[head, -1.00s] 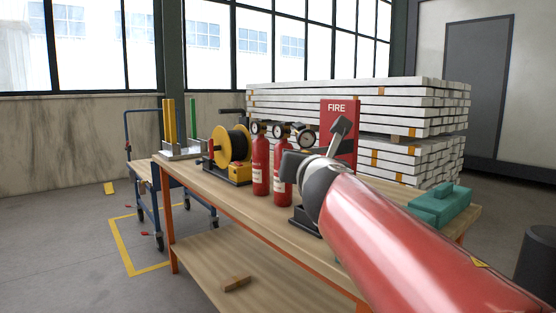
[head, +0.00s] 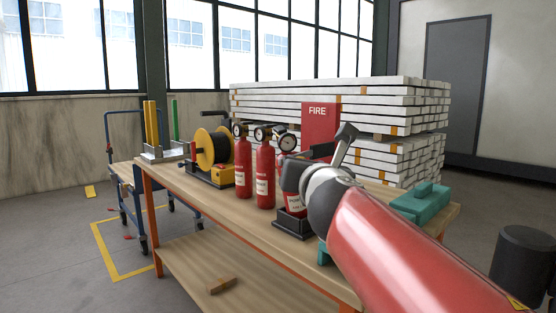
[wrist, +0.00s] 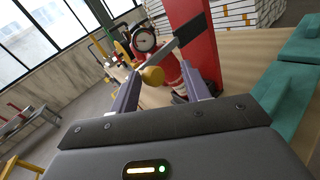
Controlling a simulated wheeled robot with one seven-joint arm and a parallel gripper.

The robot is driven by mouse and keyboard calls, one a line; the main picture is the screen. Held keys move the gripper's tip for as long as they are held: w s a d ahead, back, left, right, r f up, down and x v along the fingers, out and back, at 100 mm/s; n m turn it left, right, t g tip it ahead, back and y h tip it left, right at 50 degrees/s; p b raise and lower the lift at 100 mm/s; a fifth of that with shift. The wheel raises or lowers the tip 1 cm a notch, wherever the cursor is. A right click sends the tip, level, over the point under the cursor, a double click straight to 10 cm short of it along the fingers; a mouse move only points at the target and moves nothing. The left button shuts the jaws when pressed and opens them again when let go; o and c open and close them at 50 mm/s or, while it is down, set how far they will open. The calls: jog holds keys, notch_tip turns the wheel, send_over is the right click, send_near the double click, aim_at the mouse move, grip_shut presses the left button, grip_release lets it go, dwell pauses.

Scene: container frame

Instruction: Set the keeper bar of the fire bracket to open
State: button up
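The fire bracket has a red back panel marked FIRE (head: 319,120) and a dark base (head: 291,228) on the workbench. A red extinguisher (head: 296,205) stands in it, partly hidden by my wrist. In the head view, my wrist hides much of the bracket.
Two loose extinguishers (head: 265,175) with gauges stand left of the bracket. A yellow cable reel (head: 217,150) is further left. A teal box (head: 420,203) lies at the bench's right end. Stacked white beams (head: 400,100) are behind. A dark bin (head: 523,258) is at right.

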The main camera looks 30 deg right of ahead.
jog(key=shift+s+d+p, duration=0.2)
jog(key=shift+s+p, duration=0.25)
jog(key=shift+s, duration=2.3)
jog(key=v, duration=0.8)
jog(key=shift+w, duration=0.1)
